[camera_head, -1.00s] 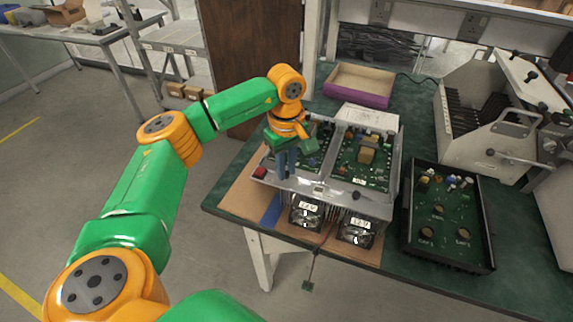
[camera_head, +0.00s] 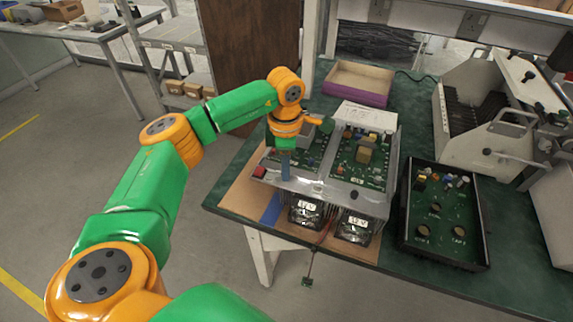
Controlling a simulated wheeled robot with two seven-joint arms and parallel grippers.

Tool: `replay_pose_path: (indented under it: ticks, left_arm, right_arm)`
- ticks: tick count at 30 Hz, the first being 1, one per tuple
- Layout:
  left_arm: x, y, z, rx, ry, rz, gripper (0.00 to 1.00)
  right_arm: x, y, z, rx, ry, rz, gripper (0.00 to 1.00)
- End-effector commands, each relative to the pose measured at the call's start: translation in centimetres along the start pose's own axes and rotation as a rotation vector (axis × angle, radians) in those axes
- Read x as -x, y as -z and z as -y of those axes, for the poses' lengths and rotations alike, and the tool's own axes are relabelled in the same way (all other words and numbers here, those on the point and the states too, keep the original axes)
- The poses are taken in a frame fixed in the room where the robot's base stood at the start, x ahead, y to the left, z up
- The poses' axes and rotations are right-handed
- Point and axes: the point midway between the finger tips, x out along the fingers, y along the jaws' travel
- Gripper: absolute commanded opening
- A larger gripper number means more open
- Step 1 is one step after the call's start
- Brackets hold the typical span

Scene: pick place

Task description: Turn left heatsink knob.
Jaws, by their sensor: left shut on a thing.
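The heatsink unit (camera_head: 339,193) stands on the green bench, with two circuit boards on top and two fans at its front. My left gripper (camera_head: 285,172) points down at the front edge of the left board. Its blue-grey fingers are shut on the left heatsink knob, which the fingers hide. A second, dark knob (camera_head: 354,194) shows on the front edge, to the right. My right gripper is not in view.
A black tray with a circuit board (camera_head: 408,229) lies to the right of the unit. An open box with purple sides (camera_head: 357,98) stands behind it. A grey machine (camera_head: 471,130) stands at the back right. A small red block (camera_head: 260,172) is left of my gripper.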

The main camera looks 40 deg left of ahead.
Motion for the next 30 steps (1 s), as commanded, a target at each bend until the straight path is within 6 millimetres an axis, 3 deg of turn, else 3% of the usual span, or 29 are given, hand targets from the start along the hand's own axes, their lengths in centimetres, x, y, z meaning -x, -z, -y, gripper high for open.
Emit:
replay_pose_path:
  ticks: [30]
  left_arm:
    - [-0.1, 0.1, 0.1, 0.959, 0.004, -0.007, 0.00]
  right_arm:
    - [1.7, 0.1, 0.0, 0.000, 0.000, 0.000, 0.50]
